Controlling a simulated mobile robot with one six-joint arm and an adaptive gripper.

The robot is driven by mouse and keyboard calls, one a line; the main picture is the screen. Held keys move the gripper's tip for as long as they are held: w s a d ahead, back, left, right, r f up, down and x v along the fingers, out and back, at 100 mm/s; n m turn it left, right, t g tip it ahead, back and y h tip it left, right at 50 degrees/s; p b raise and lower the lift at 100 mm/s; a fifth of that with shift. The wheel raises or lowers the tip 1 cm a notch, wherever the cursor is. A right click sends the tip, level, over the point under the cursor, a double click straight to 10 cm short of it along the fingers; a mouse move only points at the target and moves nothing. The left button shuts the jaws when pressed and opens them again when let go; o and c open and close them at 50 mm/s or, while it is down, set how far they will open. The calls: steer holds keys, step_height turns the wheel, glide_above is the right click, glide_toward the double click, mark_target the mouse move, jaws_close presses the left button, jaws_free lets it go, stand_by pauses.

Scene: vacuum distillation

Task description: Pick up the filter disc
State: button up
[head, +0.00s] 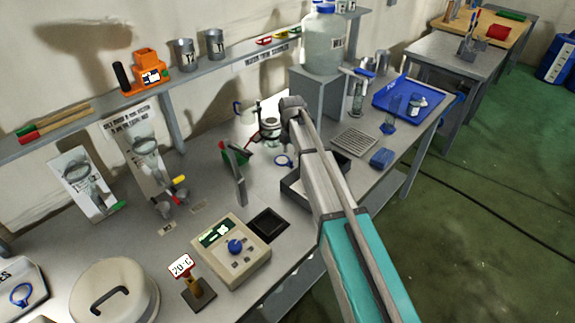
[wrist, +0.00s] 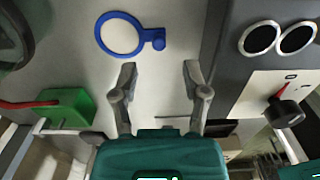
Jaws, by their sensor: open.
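The filter disc, a white disc in a blue ring with a small blue tab, lies flat on the grey bench in the wrist view (wrist: 120,37). In the head view a blue ring (head: 283,161) that looks like it lies below the end of my arm. My gripper (wrist: 158,72) is open and empty, pointing at the bench. The disc lies beyond the fingertips, a little left of centre, and its tab lines up with the gap between the fingers. The fingers appear apart from it. In the head view my arm's end hides the fingers from clear sight.
A green block (wrist: 64,108) with a red rod stands left of my gripper. A grey device with a black knob (wrist: 284,112) stands on the right. Another blue ring (head: 21,294) lies in a tray at the far left. A large jug (head: 323,45) stands on a raised box behind.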

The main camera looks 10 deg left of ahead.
mark_target(291, 162)
steer(key=shift+f, duration=0.1)
stand_by(0.3)
steer(key=shift+w+f+b, duration=0.1)
steer(key=shift+f+b, duration=2.45)
steer(key=shift+b, duration=0.05)
jaws_close()
